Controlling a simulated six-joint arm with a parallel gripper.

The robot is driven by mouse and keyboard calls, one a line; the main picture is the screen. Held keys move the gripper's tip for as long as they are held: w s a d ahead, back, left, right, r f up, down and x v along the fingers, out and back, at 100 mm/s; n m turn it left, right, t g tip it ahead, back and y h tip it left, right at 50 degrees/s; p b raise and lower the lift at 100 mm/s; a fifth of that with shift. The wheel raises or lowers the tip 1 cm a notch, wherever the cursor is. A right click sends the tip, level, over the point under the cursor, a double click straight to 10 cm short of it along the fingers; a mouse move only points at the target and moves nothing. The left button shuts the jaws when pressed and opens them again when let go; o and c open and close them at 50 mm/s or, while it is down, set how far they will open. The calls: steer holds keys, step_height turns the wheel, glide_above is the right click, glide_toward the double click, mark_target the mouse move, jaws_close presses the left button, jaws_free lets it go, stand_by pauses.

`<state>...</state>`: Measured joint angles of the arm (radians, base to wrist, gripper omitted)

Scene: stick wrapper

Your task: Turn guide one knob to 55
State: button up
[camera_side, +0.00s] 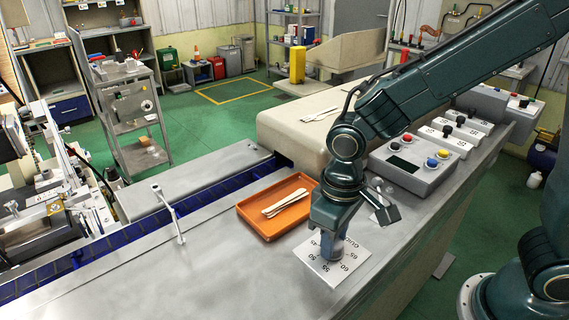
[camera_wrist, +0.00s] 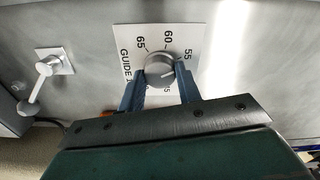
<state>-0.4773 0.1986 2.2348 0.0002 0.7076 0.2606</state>
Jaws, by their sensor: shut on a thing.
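The guide one knob (camera_wrist: 159,66) is a round grey knob on a white dial plate (camera_wrist: 126,63) in the wrist view. The plate reads "GUIDE" and carries 65, 60 and 55 around the knob; other figures are partly hidden by my fingers. My gripper (camera_wrist: 162,76) is shut on the knob, with one blue finger on each side. I cannot tell for sure which figure the knob's mark points to. In the side view my gripper (camera_side: 330,246) points down over the dial plate (camera_side: 338,272), and its fingers hide the knob.
A silver lever with a ball end (camera_wrist: 46,68) stands beside the plate in the wrist view. In the side view an orange tray (camera_side: 247,222) with pale sticks (camera_side: 286,202) lies left of my gripper. A control box (camera_side: 420,165) with buttons stands behind right. The metal top in front is clear.

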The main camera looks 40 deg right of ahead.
mark_target(338, 241)
steer(key=o, duration=1)
steer(key=shift+c, duration=0.2)
step_height(338, 241, up, 14)
steer(key=shift+f, duration=0.1)
steer(key=s+d+r+m+t, duration=0.1)
steer(key=s+d+t, duration=0.4)
steer(key=s+d, duration=0.6)
steer(key=d+m, duration=0.1)
steer(key=d, duration=0.3)
steer(key=shift+t, duration=0.3)
